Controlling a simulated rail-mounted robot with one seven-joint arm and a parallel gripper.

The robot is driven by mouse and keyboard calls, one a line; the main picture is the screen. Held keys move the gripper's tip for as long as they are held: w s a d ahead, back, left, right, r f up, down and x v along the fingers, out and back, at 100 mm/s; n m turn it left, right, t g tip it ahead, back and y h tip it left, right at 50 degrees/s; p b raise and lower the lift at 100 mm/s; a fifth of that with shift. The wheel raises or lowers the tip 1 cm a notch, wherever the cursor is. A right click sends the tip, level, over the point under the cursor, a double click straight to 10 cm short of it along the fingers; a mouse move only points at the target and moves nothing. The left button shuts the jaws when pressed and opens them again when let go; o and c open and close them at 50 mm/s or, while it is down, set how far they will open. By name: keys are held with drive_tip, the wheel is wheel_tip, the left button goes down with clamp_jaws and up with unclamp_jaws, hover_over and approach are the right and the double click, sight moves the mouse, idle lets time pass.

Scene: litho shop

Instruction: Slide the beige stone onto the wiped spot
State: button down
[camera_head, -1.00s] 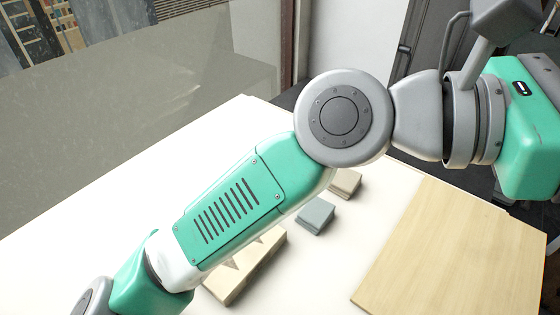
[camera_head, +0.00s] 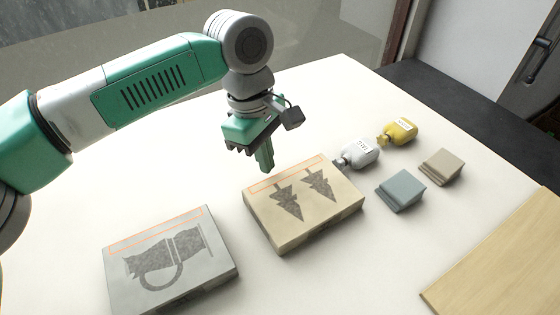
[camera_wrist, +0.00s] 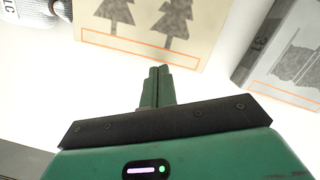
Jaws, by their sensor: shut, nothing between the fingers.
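The beige stone (camera_head: 266,208) is a thick slab with two dark tree prints and an orange outlined strip along its far edge. It lies flat mid-table in the head view, and part of it shows at the top of the wrist view (camera_wrist: 115,28). My gripper (camera_head: 266,168) is shut and empty, pointing down just beyond the stone's far edge. In the wrist view its closed fingers (camera_wrist: 158,70) point toward the orange strip, with a visible gap. I cannot make out a wiped spot on the white table (camera_head: 345,275).
A grey stone (camera_head: 205,262) with a jug print lies to the left. A wooden board (camera_head: 515,260) is at right.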

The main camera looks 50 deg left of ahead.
sight(314, 195)
drive_tip(key=w+d, duration=0.1)
drive_tip(key=d, duration=0.1)
drive_tip(key=w+d, duration=0.1)
drive_tip(key=d, duration=0.2)
drive_tip(key=w+d, duration=0.1)
drive_tip(key=d, duration=0.2)
drive_tip(key=shift+w+d, duration=0.15)
drive_tip(key=shift+d, duration=0.05)
drive_tip(key=shift+w+d+f, duration=0.1)
drive_tip(key=shift+d+f, duration=0.15)
drive_tip(key=shift+f, duration=0.65)
